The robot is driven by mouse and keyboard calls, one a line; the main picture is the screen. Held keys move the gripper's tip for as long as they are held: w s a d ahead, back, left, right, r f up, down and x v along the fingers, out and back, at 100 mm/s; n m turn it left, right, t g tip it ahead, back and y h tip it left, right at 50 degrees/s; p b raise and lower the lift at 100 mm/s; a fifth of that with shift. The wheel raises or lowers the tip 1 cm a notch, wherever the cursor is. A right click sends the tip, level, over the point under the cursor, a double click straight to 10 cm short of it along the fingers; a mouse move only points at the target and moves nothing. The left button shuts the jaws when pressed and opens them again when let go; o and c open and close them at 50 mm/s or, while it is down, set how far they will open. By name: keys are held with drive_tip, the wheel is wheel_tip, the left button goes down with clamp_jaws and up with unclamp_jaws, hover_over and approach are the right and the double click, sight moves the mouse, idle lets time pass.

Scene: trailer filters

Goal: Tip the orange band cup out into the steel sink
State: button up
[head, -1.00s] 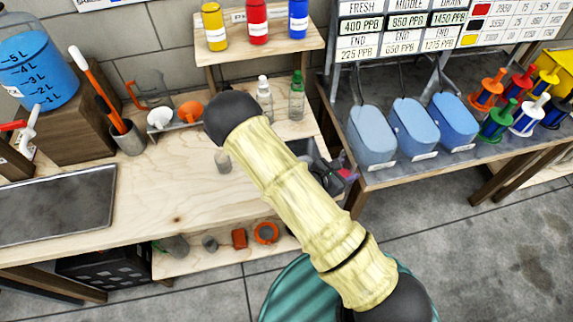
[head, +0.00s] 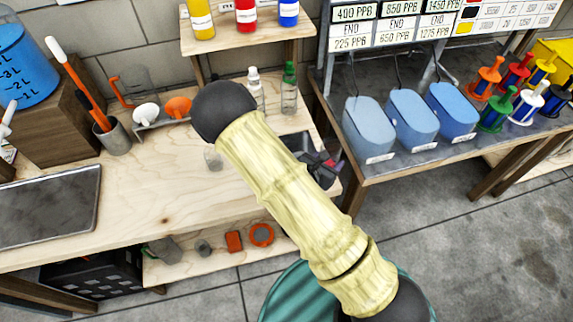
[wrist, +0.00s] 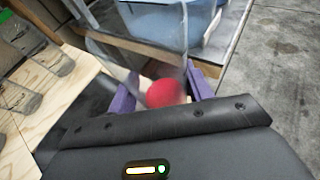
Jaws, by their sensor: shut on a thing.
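My gripper (head: 326,166) is at the right end of the wooden bench, partly hidden by my arm. In the wrist view its purple fingers (wrist: 162,92) are shut on a clear cup (wrist: 132,48), blurred, with a round red patch inside or behind it. I cannot make out an orange band or whether anything is in the cup.
A small clear vessel (head: 213,158) stands left of my arm. The right table holds blue tanks (head: 411,118) and coloured spools. The bench is bare at centre left.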

drive_tip(key=shift+w+a+f+n+t+y+b, duration=0.15)
drive_tip(key=shift+a+f+n+t+y+b, duration=0.25)
drive_tip(key=shift+a+f+n+y+b, duration=0.25)
drive_tip(key=shift+w+a+r+b, duration=0.1)
drive_tip(key=shift+a+r+b, duration=0.1)
drive_tip(key=shift+a+b, duration=0.2)
drive_tip(key=shift+w+r+p, duration=0.1)
drive_tip(key=shift+p, duration=0.25)
drive_tip(key=shift+s+r+n+p, duration=0.2)
drive_tip(key=shift+n+p, duration=0.15)
drive_tip(key=shift+p, duration=0.15)
drive_tip(key=shift+a+r+p, duration=0.1)
drive_tip(key=shift+a+p, duration=0.05)
drive_tip(key=shift+p, duration=0.15)
drive_tip(key=shift+w+a+f+n+g+h+p, duration=0.25)
drive_tip(key=shift+n+h, duration=0.45)
drive_tip(key=shift+n, duration=0.4)
drive_tip(key=shift+w+a+f+n+g+h+p, duration=0.2)
drive_tip(key=shift+a+n+h+p, duration=0.15)
drive_tip(key=shift+n+h, duration=0.6)
drive_tip(key=shift+w+a+f+n+g+h+p, duration=0.25)
drive_tip(key=shift+n+h, duration=0.25)
drive_tip(key=shift+n, duration=0.75)
